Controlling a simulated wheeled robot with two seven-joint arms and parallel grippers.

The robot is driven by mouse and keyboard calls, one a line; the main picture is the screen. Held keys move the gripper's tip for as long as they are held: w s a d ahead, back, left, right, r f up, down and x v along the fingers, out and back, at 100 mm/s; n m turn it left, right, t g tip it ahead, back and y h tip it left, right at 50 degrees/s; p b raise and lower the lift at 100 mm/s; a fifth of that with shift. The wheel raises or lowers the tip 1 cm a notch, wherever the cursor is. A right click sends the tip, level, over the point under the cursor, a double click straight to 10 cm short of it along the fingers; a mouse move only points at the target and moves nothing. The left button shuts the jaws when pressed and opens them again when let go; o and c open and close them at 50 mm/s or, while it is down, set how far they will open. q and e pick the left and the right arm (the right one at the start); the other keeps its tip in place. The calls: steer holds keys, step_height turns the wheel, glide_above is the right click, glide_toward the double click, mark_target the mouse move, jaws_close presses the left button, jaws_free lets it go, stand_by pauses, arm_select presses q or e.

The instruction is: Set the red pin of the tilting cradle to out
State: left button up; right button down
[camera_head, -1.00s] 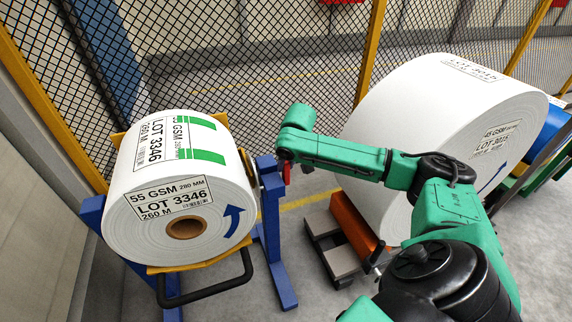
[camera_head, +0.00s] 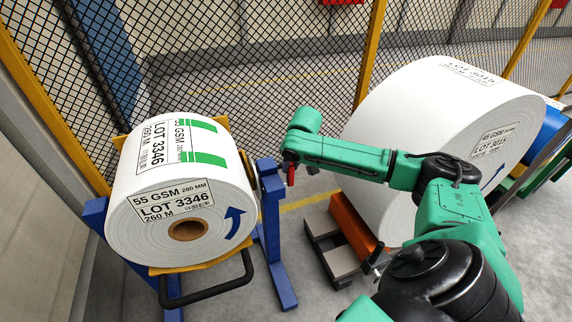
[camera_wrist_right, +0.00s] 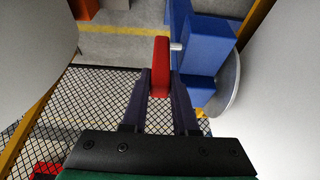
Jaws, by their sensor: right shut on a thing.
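The tilting cradle has yellow plates (camera_head: 190,265) between blue posts (camera_head: 272,215) and bears a white paper roll (camera_head: 150,170) marked LOT 3346. The red pin (camera_head: 291,176) shows small at the right of the right blue post in the head view. In the right wrist view the red pin's grip (camera_wrist_right: 161,62) stands between my fingers, and a short bright shaft (camera_wrist_right: 176,46) runs from it towards the blue post (camera_wrist_right: 207,45). My right gripper (camera_head: 290,163) is shut on the red grip. My left gripper is not in view.
A larger white roll (camera_head: 420,130) stands close behind my right arm. A low cart with an orange part (camera_head: 353,222) is below it. A black bar handle (camera_head: 205,290) juts from the cradle's front. Mesh fencing (camera_head: 250,60) closes the back.

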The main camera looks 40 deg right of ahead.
steer(key=shift+s+d+r, duration=0.1)
steer(key=shift+s+d, duration=0.05)
steer(key=shift+d, duration=0.35)
steer(key=shift+s+d, duration=0.15)
steer(key=shift+d, duration=0.3)
steer(key=c, duration=0.7)
jaws_free()
steer(key=shift+d, duration=0.1)
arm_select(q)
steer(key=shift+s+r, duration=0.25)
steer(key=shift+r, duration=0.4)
arm_select(e)
steer(key=shift+s, duration=0.1)
